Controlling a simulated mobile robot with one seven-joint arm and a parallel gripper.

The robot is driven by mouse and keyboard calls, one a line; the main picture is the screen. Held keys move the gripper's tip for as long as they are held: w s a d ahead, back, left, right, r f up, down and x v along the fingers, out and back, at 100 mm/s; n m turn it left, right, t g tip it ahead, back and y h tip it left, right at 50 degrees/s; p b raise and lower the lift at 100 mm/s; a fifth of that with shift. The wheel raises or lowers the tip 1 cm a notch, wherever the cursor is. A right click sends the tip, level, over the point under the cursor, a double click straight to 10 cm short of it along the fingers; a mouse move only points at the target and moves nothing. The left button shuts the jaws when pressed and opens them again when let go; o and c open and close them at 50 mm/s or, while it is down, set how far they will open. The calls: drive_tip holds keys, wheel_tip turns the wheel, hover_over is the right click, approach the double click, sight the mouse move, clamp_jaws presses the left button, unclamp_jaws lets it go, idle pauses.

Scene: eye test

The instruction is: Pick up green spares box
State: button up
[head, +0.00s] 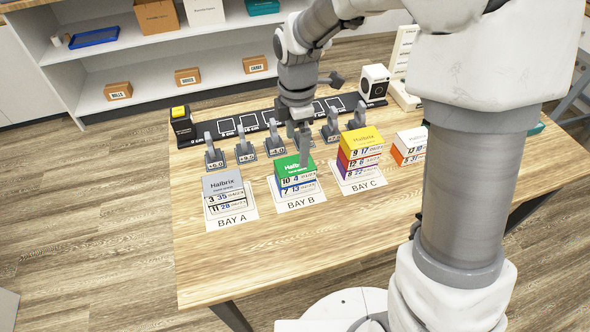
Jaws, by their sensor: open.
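The green box (293,168), marked "Halbrix", is on top of a short stack at the spot marked "BAY B". A box with a blue edge (296,189) lies under it. My gripper (298,140) is open and points down at the far edge of the green box. One finger stands in front of the box's back right part in the picture and hides a bit of its top. I cannot tell if the fingers touch the box. No other green box shows on the table.
A grey-topped stack (222,183) stands at "BAY A", a taller yellow-topped stack (361,139) at "BAY C", and a white-topped stack (411,138) further right. Several grey upright holders (245,149) line up behind. The table's front (270,262) is clear.

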sight(295, 164)
drive_tip(key=f+b, duration=0.2)
drive_tip(key=f, duration=0.6)
drive_tip(key=shift+a, duration=0.2)
drive_tip(key=c, duration=1.4)
